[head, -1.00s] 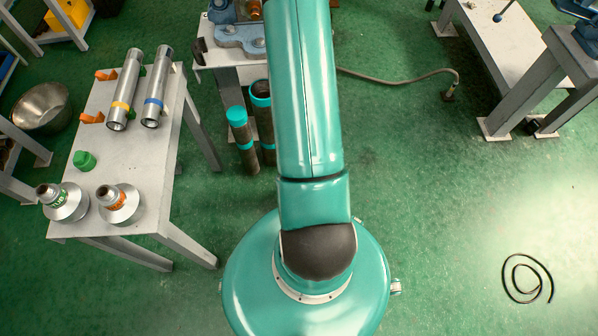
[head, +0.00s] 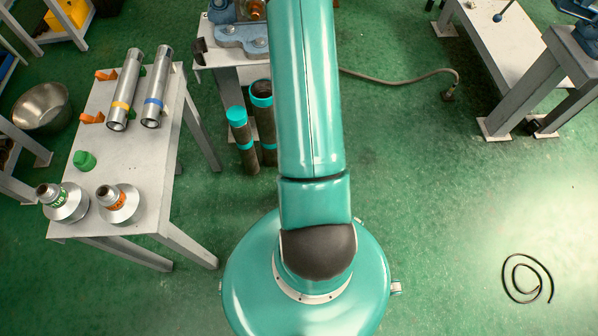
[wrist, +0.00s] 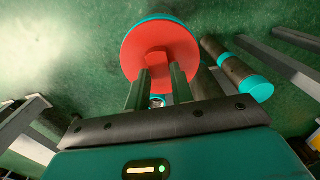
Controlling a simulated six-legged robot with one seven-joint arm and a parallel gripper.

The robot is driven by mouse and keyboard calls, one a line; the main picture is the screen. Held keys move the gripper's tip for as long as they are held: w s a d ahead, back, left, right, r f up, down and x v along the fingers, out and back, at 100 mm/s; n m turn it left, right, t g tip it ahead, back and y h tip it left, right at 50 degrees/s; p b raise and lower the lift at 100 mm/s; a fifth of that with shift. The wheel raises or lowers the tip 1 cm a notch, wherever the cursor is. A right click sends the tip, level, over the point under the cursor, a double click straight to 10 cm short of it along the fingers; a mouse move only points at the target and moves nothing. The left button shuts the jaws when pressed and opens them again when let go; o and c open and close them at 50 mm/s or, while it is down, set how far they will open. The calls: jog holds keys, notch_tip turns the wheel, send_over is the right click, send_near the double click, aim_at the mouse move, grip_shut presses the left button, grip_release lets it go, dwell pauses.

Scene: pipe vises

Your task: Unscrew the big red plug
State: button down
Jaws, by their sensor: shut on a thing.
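The big red plug (wrist: 150,40) is a round red disc with a raised red grip in its middle, seen in the wrist view. A teal rim shows behind its upper edge; whether the plug sits in a pipe end or is loose from it cannot be told. My gripper (wrist: 161,74) is shut on the raised grip, with one dark finger on each side. In the head view my arm hides the plug and my gripper.
A grey table (head: 150,190) at left bears steel pipes (head: 125,90), a green cap (head: 84,160) and metal fittings (head: 118,204). Teal-banded pipes (head: 242,140) stand beside it. A blue vise (head: 240,38) is partly behind my arm. A hose (head: 410,80) crosses the floor.

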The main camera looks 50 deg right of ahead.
jog(key=n, duration=1.3)
jog(key=shift+a, duration=0.1)
jog(key=shift+s, duration=0.1)
jog(key=n, duration=0.8)
jog(key=shift+n, duration=0.3)
jog(key=n, duration=0.6)
